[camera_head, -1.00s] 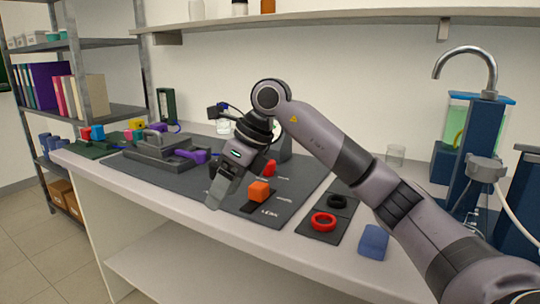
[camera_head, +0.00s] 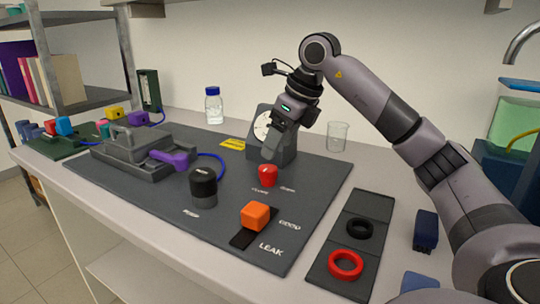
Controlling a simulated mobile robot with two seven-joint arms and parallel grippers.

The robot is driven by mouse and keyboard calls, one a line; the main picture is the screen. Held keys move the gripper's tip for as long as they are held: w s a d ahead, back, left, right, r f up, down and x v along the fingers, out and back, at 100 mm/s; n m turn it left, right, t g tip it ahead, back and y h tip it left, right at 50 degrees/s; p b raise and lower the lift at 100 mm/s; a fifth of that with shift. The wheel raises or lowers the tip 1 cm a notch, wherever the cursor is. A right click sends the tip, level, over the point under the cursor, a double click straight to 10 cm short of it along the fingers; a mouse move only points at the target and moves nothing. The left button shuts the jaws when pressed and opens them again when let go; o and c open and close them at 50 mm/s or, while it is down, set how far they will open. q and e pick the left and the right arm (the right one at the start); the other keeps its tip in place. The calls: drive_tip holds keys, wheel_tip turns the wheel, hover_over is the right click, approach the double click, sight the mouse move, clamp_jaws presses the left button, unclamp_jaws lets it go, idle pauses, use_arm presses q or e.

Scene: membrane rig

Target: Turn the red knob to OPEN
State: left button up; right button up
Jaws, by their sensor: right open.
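The red knob (camera_head: 267,176) stands on the dark mat (camera_head: 300,205) in the head view. White lettering lies on the mat just below and to its right, too small to read surely. My right gripper (camera_head: 268,158) points down just above and behind the knob, in front of the grey gauge block (camera_head: 284,148). Its jaws are open, and I cannot tell whether a finger touches the knob. My left gripper is not in view.
A black cylinder (camera_head: 203,188) and an orange block (camera_head: 256,216) stand near the knob. A grey device with a purple handle (camera_head: 170,158) is at left. A red ring (camera_head: 345,264) and a black ring (camera_head: 359,229) lie at right. A bottle (camera_head: 214,107) and beaker (camera_head: 337,136) stand behind.

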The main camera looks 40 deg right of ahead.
sight(268, 167)
drive_tip(key=x, duration=0.4)
drive_tip(key=b+x, duration=0.1)
drive_tip(key=x, duration=0.2)
drive_tip(key=shift+w+d, duration=0.1)
drive_tip(key=shift+d, duration=0.3)
drive_tip(key=c, duration=1.1)
